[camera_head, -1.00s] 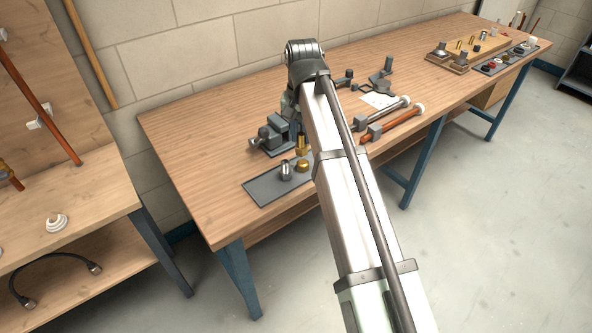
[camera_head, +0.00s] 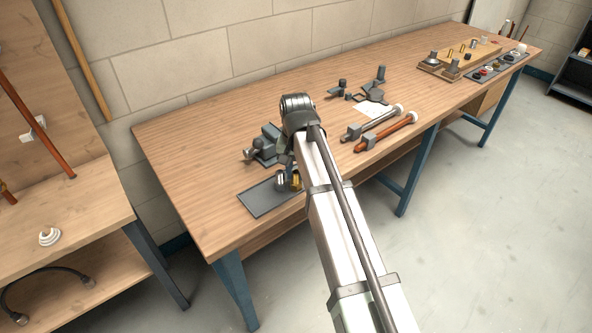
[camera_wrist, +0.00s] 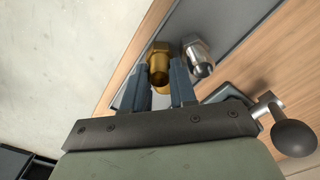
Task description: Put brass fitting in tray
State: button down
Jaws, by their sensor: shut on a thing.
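A brass fitting (camera_wrist: 158,64) is between the fingers of my gripper (camera_wrist: 160,74) in the wrist view, and the fingers are shut on it. The flat grey tray (camera_head: 260,200) lies at the near left of the bench; its surface also shows in the wrist view (camera_wrist: 235,22). A silver fitting (camera_head: 280,181) stands on the tray and shows just right of the held fitting in the wrist view (camera_wrist: 198,60). Brass (camera_head: 295,182) shows beside it in the head view, partly hidden by my arm. I cannot tell whether the held fitting touches the tray.
A dark grey vise (camera_head: 268,146) stands just behind the tray; its round-ended handle (camera_wrist: 293,138) is close to my gripper in the wrist view. A copper pipe (camera_head: 388,131) and a grey pipe (camera_head: 375,120) lie to the right. The bench left of the vise is clear.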

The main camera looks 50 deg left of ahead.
aim_at(296, 172)
jog(key=shift+f, duration=0.1)
jog(key=c, duration=1.2)
grip_release()
notch_tip(296, 172, up, 12)
jog(key=shift+r, duration=0.15)
